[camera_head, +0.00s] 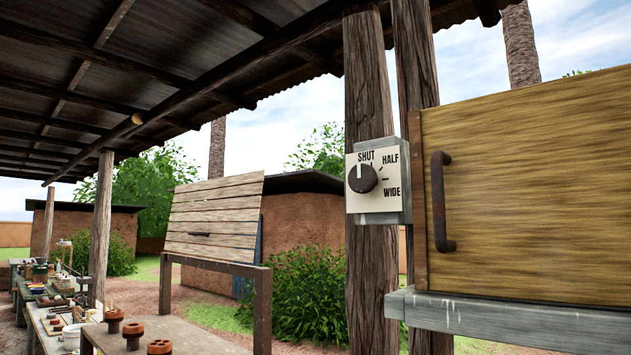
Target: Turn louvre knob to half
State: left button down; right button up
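The louvre knob (363,179) is a dark round dial on a pale plate (357,202) marked SHUT, HALF and WIDE. A white pointer mark on the knob points up, near the SHUT label and left of HALF. Neither of my grippers shows in the head view, and nothing touches the knob.
Right of the knob is a wooden panel (530,190) with a dark handle (441,202), above a grey ledge (500,318). A rough post (368,90) stands behind the box. A slatted board (213,215) and cluttered tables lie left.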

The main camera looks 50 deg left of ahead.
aim_at(362, 179)
jog(key=u, duration=1.4)
jog(key=z, duration=0.3)
jog(key=j+z, duration=0.4)
jog(key=i+j+z, duration=0.1)
jog(key=j+z, duration=0.15)
jog(key=z, duration=0.15)
jog(key=j+z, duration=0.35)
jog(key=k+l, duration=0.05)
